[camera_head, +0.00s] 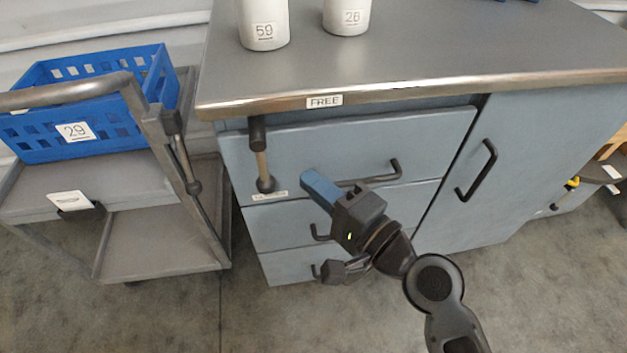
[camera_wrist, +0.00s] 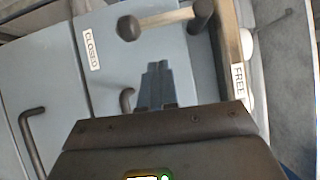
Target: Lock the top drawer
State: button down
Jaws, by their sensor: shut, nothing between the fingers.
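The top drawer (camera_head: 335,143) is the uppermost blue-grey front of the cabinet and looks pushed in. At its left end is a lever (camera_head: 261,162) with a ball at its lower end and a dark grip on top. The lever stands upright, its grip just under the counter edge; it also shows in the wrist view (camera_wrist: 165,17). A FREE label (camera_head: 324,101) is on the counter edge, and a CLOSED label (camera_wrist: 91,48) is by the ball. My gripper (camera_head: 308,178) is shut and empty, right of the lever's ball and apart from it; its fingertips show in the wrist view (camera_wrist: 155,72).
The top drawer's bar handle (camera_head: 394,170) is partly behind my gripper. Lower drawers (camera_head: 285,230) and a cabinet door (camera_head: 520,150) adjoin it. Two white containers, 59 (camera_head: 263,22) and 26 (camera_head: 346,15), stand on the counter (camera_head: 430,45). A cart (camera_head: 150,250) with a blue crate (camera_head: 100,125) is close on the left.

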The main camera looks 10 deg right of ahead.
jog(key=v, duration=0.8)
jog(key=shift+s+d+b, duration=0.15)
jog(key=shift+s+b, duration=0.2)
jog(key=shift+w+r, duration=0.1)
